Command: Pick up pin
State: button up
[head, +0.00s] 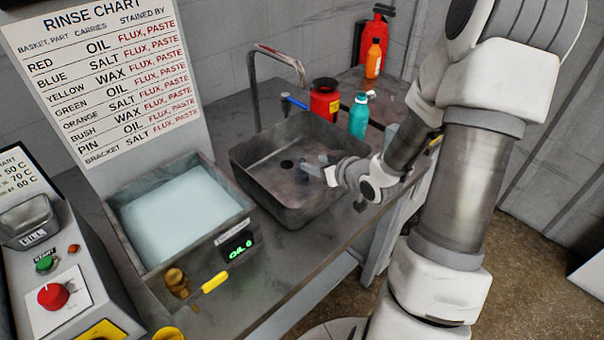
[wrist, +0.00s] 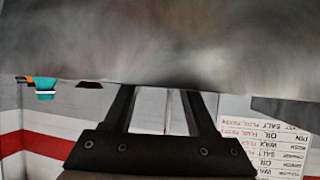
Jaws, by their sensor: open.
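I cannot make out the pin in either view; its name only shows on the rinse chart (head: 108,70). My gripper (head: 316,168) reaches into the grey metal sink (head: 262,190) from the right, over its basin. In the wrist view my two dark fingers (wrist: 165,108) stand apart, with no object visibly held between them. A blurred grey surface (wrist: 160,45) fills the top of that view and hides what lies behind it. The sink's dark drain (head: 287,164) shows just left of my fingers in the head view.
A liquid-filled rinse tank (head: 180,215) stands left of the sink, with a brass fitting (head: 177,282) and yellow lever (head: 215,282) in front. A red can (head: 324,100), teal bottle (head: 359,115) and orange bottle (head: 374,58) stand behind the sink. A faucet (head: 275,52) arches over its back-left side.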

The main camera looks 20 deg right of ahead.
aim_at(305, 175)
jog(key=x, duration=0.4)
jog(key=shift+w+a+f, duration=0.15)
jog(key=shift+a, duration=0.3)
jog(key=shift+w+f, duration=0.2)
jog(key=shift+w, duration=0.15)
grip_shut()
dwell(0.7)
